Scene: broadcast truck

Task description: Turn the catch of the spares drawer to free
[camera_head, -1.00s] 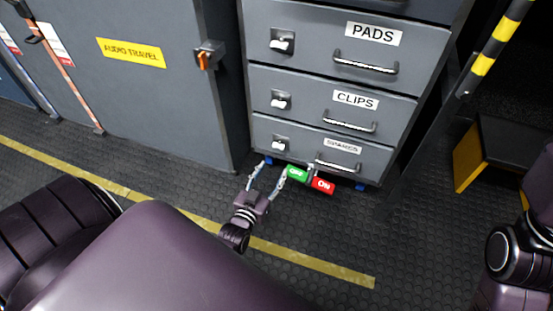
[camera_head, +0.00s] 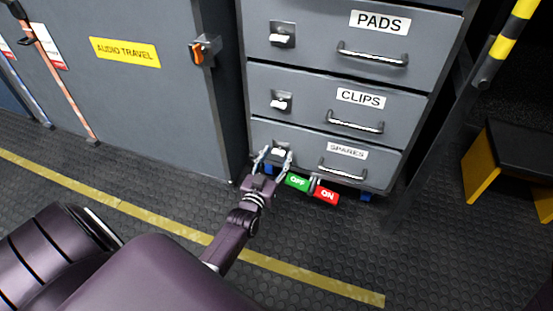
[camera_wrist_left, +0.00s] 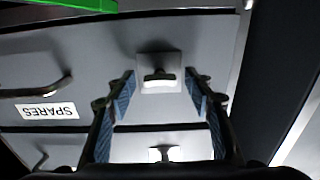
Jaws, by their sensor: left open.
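The spares drawer (camera_head: 308,143) is the lowest grey drawer, with a SPARES label and a bar handle (camera_head: 343,174); it looks closed. Its catch (camera_head: 279,152) is a small white lever on a square plate at the drawer's left, partly hidden by my fingers in the head view. In the left wrist view, which is upside down, the catch (camera_wrist_left: 159,77) shows clearly between the fingers. My left gripper (camera_head: 277,154) is open, one finger on each side of the catch; the wrist view (camera_wrist_left: 163,95) shows gaps on both sides. My right gripper is not in view.
A green OFF tag (camera_head: 297,182) and red ON tag (camera_head: 326,195) hang below the drawer, close right of my gripper. The CLIPS drawer (camera_head: 310,92) is above. A grey cabinet (camera_head: 140,95) stands left. A yellow-sided black stool (camera_head: 481,172) is at right.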

